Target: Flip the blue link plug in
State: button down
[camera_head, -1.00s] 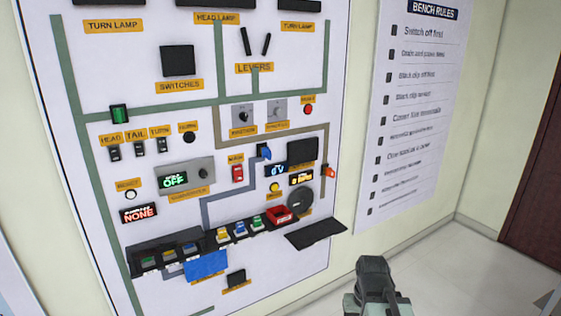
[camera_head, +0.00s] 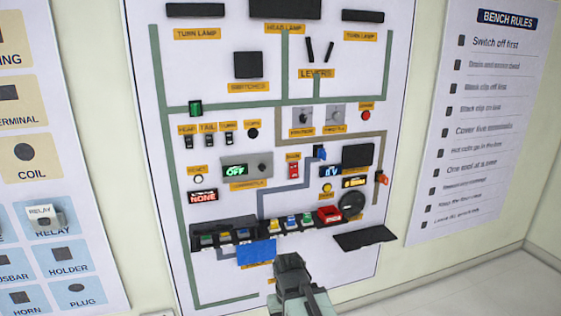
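The blue link plug (camera_head: 320,153) is a small blue piece on the white panel (camera_head: 225,70), right of centre, at the upper end of a grey-blue line. It is too small to tell how it is seated. My gripper (camera_head: 287,262) is at the bottom middle, below the plug and apart from it in the picture. I see it from behind, so its fingers are hidden and I cannot tell whether it holds anything.
An orange plug (camera_head: 381,179) sticks out at the panel's right. A row of fuse-like parts (camera_head: 240,235), a red tray (camera_head: 329,214) and a dark shelf (camera_head: 365,237) project from the lower panel. A parts board (camera_head: 70,170) is at left. Floor shows at lower right.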

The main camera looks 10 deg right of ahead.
aim_at(321, 153)
jog(key=u, duration=0.4)
jog(key=i, duration=1.05)
jog(key=z, duration=0.1)
